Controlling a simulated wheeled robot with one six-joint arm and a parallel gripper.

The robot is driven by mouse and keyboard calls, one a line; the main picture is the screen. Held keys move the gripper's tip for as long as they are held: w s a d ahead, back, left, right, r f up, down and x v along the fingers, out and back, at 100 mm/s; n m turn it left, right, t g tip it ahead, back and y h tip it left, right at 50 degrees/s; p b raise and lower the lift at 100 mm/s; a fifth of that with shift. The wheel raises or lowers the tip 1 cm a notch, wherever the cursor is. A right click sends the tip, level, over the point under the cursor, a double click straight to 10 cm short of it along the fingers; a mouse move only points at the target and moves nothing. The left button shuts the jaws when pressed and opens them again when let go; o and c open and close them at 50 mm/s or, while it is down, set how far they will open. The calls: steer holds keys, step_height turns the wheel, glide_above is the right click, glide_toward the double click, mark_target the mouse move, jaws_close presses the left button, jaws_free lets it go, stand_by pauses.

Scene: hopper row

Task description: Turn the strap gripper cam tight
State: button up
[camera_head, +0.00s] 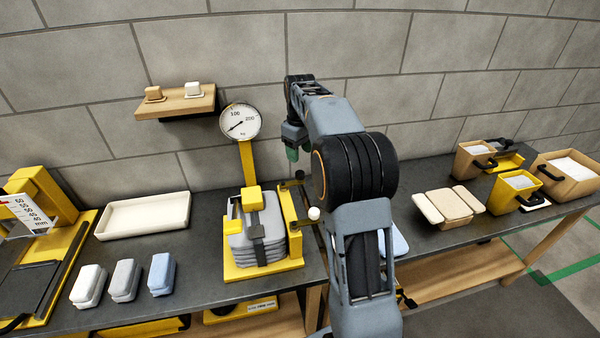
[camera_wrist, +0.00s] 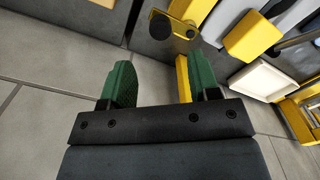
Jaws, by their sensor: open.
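The yellow strap press (camera_head: 262,268) stands on the bench and holds a grey stack (camera_head: 256,240) bound by a dark strap, with a yellow block (camera_head: 252,198) on top. That block shows at upper right in the wrist view (camera_wrist: 252,37). A yellow side plate (camera_head: 289,222) carries dark round knobs, one of them large in the wrist view (camera_wrist: 160,24). I cannot tell for certain which part is the cam. My gripper (camera_wrist: 158,82) is open and empty, its green fingers apart. In the head view it hangs above and behind the press, partly hidden by my arm.
A round dial (camera_head: 240,121) stands behind the press. A white tray (camera_head: 145,215) and several small bagged blocks (camera_head: 125,280) lie to the left. A wall shelf (camera_head: 176,103) is above. Tan pads (camera_head: 449,206) and hoppers (camera_head: 568,177) stand right. My arm covers the middle bench.

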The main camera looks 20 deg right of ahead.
mark_target(300, 172)
step_height(300, 172, down, 8)
steer(key=shift+r, duration=0.15)
stand_by(0.4)
jaws_close()
stand_by(0.3)
